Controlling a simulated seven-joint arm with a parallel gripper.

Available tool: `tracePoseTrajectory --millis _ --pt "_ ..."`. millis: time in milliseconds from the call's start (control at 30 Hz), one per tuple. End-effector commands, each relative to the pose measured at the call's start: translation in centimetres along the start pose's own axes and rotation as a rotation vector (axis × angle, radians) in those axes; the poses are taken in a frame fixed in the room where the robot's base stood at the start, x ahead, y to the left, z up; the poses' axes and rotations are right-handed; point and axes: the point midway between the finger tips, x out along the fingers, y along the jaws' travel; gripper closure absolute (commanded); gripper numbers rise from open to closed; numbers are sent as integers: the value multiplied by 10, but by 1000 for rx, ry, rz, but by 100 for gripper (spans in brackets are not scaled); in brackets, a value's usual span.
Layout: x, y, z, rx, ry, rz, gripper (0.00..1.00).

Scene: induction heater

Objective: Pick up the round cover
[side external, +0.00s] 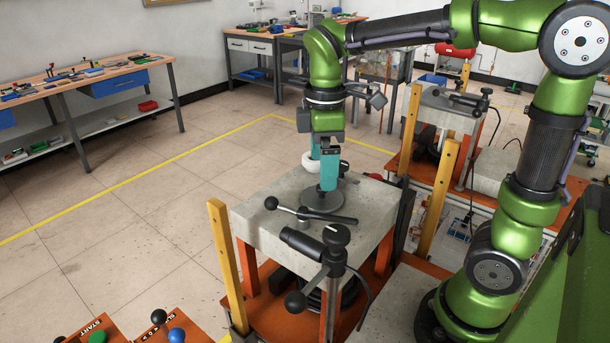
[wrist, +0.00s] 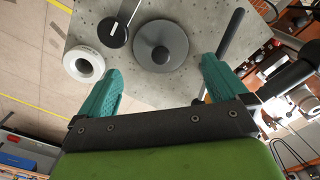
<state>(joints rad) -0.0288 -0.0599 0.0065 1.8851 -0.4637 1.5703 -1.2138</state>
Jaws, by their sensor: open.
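The round cover is a flat dark grey disc with a raised knob at its centre. It lies on the grey block top in the side view (side external: 322,200) and shows in the upper middle of the wrist view (wrist: 178,52). My gripper (side external: 322,174) is above the block with its teal fingers pointing down. In the wrist view my gripper (wrist: 160,72) is open, with one finger on each side below the cover. Nothing is between the fingers. One finger hides part of the cover in the side view; I cannot tell the exact height gap.
A white ring (wrist: 84,65) stands left of the cover in the wrist view. A black lever (side external: 311,216) with ball ends lies across the block top (side external: 375,205) in front. A black handle post (side external: 336,238) rises at the front edge. Yellow posts (side external: 226,260) flank the block.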

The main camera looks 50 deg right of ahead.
Motion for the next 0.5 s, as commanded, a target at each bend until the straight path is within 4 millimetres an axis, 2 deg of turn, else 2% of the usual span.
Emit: tracePoseTrajectory --millis 167,500 --pt "12 0 0 0 0 -1 0" --pt "56 -1 0 0 0 0 0"
